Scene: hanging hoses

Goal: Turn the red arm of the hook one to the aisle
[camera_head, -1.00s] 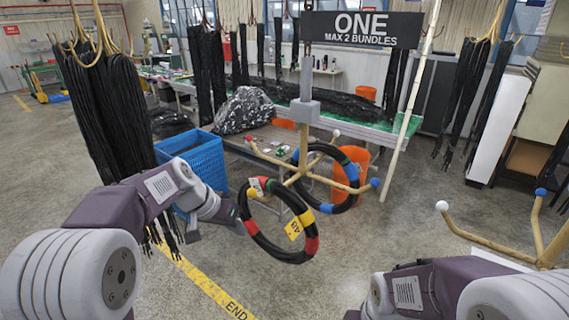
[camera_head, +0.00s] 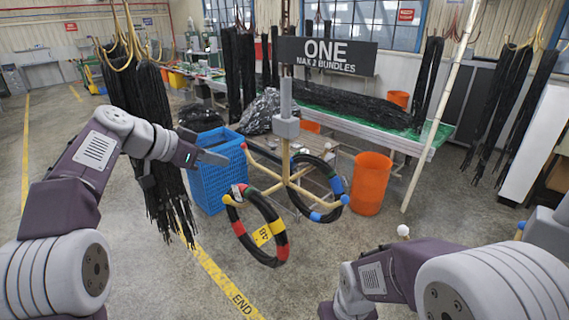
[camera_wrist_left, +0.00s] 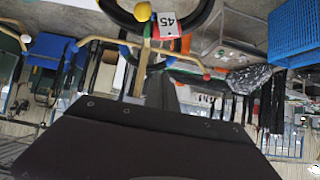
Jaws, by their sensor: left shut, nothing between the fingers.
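The hook one hangs under the black ONE sign (camera_head: 327,55). Its grey block (camera_head: 286,128) carries tan arms with ball tips. The red-tipped arm (camera_head: 243,147) points to the far left, and its tip also shows in the wrist view (camera_wrist_left: 207,77). A near-left arm has a yellow tip (camera_head: 228,199) and bears a black hose bundle (camera_head: 240,228) with a yellow tag. A second bundle (camera_head: 335,178) hangs on the right, by blue tips. My left gripper (camera_head: 222,159) is shut and empty, left of the red tip with a small apparent gap.
A blue crate (camera_head: 208,185) stands behind my left gripper. Black hoses (camera_head: 150,150) hang close behind my left forearm. An orange bin (camera_head: 370,180) and a pale pole (camera_head: 437,110) stand right. A yellow floor line (camera_head: 215,272) runs below.

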